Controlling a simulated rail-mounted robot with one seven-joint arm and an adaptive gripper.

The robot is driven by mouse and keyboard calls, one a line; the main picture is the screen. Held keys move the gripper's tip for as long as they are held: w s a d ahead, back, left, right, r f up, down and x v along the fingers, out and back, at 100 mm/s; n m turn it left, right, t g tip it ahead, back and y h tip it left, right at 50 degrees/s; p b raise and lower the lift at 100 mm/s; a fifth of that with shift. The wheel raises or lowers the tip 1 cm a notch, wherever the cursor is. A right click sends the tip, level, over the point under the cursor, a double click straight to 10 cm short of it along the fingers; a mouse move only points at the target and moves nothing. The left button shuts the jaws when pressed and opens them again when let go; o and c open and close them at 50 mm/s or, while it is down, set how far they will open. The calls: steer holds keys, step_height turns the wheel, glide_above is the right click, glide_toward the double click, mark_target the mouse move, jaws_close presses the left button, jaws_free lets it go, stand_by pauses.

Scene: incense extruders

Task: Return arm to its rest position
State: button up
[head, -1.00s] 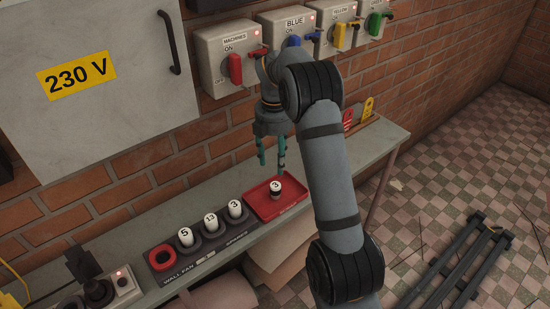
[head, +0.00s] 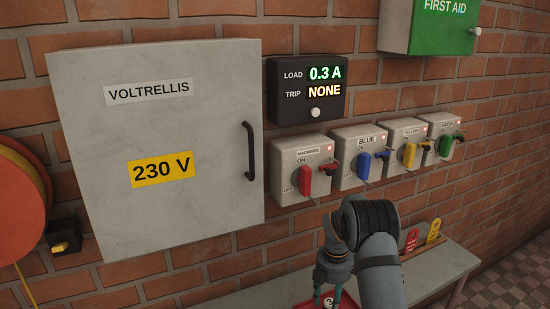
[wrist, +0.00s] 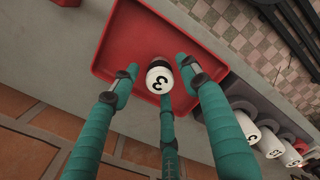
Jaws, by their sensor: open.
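My gripper (head: 329,288) has teal fingers, which are open and point down at the bottom of the head view. A white-and-dark cylinder marked 3 (wrist: 160,77) stands in the red tray (wrist: 124,38). In the wrist view it appears between my spread fingertips, with nothing gripped; the exact height gap cannot be told. The cylinder's top (head: 328,302) just shows below my fingers in the head view. My arm bends above the bench, in front of the wall.
Switch boxes with red (head: 304,180), blue (head: 364,164), yellow (head: 409,155) and green (head: 446,145) handles line the wall close behind my arm. A grey 230 V cabinet (head: 225,120) is at left. Red and yellow tags (head: 411,240) stand on the bench. Numbered cylinders (wrist: 270,143) sit beside the tray.

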steer(key=shift+f+b, duration=0.4)
steer(key=shift+f, duration=0.55)
steer(key=shift+r+p, duration=0.55)
steer(key=shift+r, duration=0.25)
steer(key=shift+r+b, duration=0.3)
steer(key=shift+r, duration=0.3)
